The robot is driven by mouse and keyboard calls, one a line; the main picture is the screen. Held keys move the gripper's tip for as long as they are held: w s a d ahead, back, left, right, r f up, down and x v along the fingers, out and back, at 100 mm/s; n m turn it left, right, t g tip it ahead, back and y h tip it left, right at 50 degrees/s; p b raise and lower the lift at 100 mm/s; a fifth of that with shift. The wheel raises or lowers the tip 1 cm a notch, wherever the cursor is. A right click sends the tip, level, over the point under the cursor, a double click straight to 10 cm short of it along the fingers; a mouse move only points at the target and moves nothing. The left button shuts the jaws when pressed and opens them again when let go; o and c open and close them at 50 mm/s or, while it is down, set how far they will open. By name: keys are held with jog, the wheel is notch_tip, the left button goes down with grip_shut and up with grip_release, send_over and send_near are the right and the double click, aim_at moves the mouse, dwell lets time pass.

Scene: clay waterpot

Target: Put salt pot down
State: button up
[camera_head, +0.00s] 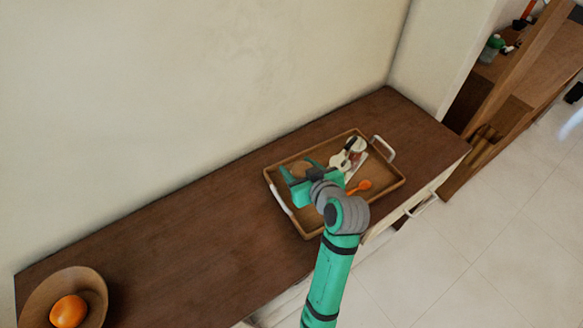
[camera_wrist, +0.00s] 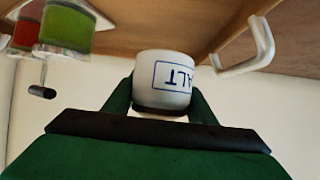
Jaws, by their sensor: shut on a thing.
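The salt pot (camera_wrist: 165,80) is white with a blue-framed label, upside down in the wrist view, and has a dark lid. It is between the two green fingers of my gripper (camera_wrist: 160,103), which is shut on it. In the head view my gripper (camera_head: 300,174) is over the left part of the wooden tray (camera_head: 310,226), with the pot's round brown top (camera_head: 302,168) between the fingers. The gripper hides most of the pot there. I cannot tell whether its base touches the tray.
A small group of jars and white things (camera_head: 355,150) stands at the tray's back right. An orange spoon (camera_head: 362,186) lies near its front right. The tray has white handles (camera_head: 384,147). A wooden bowl (camera_head: 95,286) with an orange (camera_head: 68,311) is far left; the counter (camera_head: 175,240) between is clear.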

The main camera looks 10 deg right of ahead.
jog(key=shift+w+a+f, duration=0.15)
jog(key=shift+w+f, duration=0.2)
jog(key=shift+f, duration=0.1)
jog(key=f, duration=0.3)
jog(key=shift+w+f, duration=0.1)
jog(key=shift+w, duration=0.25)
jog(key=shift+a+f, duration=0.1)
jog(key=shift+f, duration=0.1)
jog(key=shift+s, duration=0.1)
jog(key=o, duration=1.2)
jog(key=shift+f, duration=0.15)
jog(key=shift+o, duration=0.2)
jog(key=shift+r, duration=0.2)
jog(key=v, duration=1.2)
